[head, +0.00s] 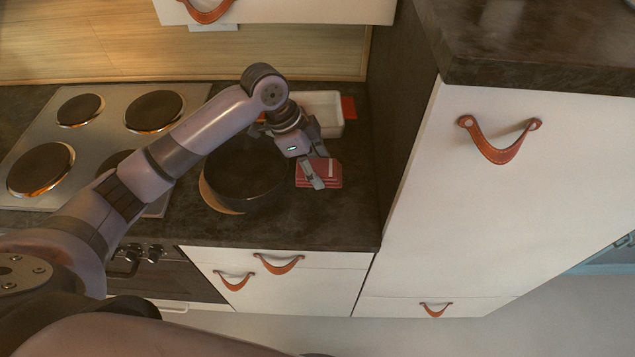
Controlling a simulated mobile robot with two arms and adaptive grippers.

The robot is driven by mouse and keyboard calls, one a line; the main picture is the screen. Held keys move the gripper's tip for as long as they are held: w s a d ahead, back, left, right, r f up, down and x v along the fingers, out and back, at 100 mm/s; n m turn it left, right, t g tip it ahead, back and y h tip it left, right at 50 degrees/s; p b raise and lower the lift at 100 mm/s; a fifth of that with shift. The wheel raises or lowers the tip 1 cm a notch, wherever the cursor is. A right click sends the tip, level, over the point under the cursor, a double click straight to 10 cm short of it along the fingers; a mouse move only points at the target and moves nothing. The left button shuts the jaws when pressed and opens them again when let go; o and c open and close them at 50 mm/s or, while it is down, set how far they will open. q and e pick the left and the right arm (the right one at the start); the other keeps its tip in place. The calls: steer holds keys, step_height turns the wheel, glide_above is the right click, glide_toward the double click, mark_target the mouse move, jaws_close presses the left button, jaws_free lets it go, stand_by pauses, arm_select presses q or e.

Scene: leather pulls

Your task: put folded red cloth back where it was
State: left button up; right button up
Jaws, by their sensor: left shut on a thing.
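The folded red cloth (330,182) is at the right part of the dark countertop, right of a black pot. My left gripper (317,172) reaches it from above and is shut on it. My right gripper is not in view.
The black pot (243,172) stands on a round wooden board (214,199) close left of the cloth. A white dish (322,106) with red handles is behind. A stove (60,150) is at left; a tall white cabinet (470,220) borders the counter at right.

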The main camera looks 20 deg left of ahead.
mark_target(323, 196)
arm_select(q)
step_height(323, 196, down, 3)
steer(key=shift+f, duration=0.2)
step_height(323, 196, down, 4)
steer(key=shift+f+p, duration=0.15)
steer(key=shift+p, duration=0.4)
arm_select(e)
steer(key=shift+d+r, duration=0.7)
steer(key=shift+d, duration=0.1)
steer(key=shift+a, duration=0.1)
arm_select(q)
steer(key=o, duration=1)
steer(key=shift+f, duration=0.1)
steer(key=shift+o, duration=0.2)
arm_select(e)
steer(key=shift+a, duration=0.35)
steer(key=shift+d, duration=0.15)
